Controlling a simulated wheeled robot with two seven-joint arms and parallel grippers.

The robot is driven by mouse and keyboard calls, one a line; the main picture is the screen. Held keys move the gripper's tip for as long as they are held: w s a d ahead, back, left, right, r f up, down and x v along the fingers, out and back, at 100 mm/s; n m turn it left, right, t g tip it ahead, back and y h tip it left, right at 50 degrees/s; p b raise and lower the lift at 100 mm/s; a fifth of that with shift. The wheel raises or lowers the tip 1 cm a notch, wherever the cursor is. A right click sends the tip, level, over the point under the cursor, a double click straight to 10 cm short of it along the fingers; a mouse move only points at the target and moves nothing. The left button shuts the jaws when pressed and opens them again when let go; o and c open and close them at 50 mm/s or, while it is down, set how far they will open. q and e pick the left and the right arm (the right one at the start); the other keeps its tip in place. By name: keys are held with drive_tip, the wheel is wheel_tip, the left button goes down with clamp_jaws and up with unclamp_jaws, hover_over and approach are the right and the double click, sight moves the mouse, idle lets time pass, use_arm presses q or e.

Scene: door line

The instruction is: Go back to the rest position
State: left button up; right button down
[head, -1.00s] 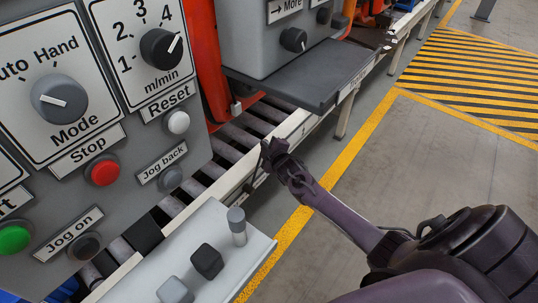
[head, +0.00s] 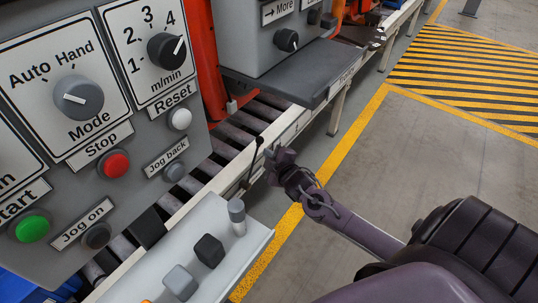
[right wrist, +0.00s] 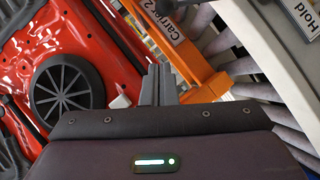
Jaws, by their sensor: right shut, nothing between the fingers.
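My right gripper (head: 271,153) is at the end of my dark purple arm, which comes in from the lower right in the head view. It appears beside the side rail of the roller conveyor (head: 222,178), close to a thin black lever (head: 252,163) in the picture; I cannot tell if they touch. In the right wrist view its two grey fingers (right wrist: 158,86) are together with nothing between them. My left gripper is not in view.
A grey control panel (head: 135,135) with knobs and buttons stands at the left. A light shelf (head: 215,265) with small blocks and a cylinder is in front. A second grey box (head: 265,45) stands behind. Open floor (head: 440,150) lies to the right. The wrist view shows a red car body (right wrist: 60,50).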

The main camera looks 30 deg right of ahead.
idle(0.5)
drive_tip(key=s+f+m+g, duration=0.1)
drive_tip(key=s+f+g, duration=0.1)
drive_tip(key=s+f, duration=0.5)
drive_tip(key=s+a+f+m+g, duration=0.15)
drive_tip(key=s+f, duration=0.25)
drive_tip(key=f, duration=0.7)
drive_tip(key=s+f+m+g, duration=0.25)
drive_tip(key=s+f, duration=0.25)
drive_tip(key=f, duration=0.5)
drive_tip(key=s+a+f+m+g, duration=0.1)
drive_tip(key=s+f, duration=0.4)
drive_tip(key=s, duration=0.5)
drive_tip(key=s+a+f+m+g+y, duration=0.1)
drive_tip(key=s+a+f+g, duration=0.2)
drive_tip(key=s, duration=0.7)
drive_tip(key=s+a+f+g+y, duration=0.1)
drive_tip(key=s+a+f+g, duration=0.2)
drive_tip(key=s+a+f, duration=0.4)
drive_tip(key=s+f, duration=0.1)
drive_tip(key=s, duration=0.2)
drive_tip(key=shift+s+m, duration=0.25)
drive_tip(key=shift+m, duration=0.15)
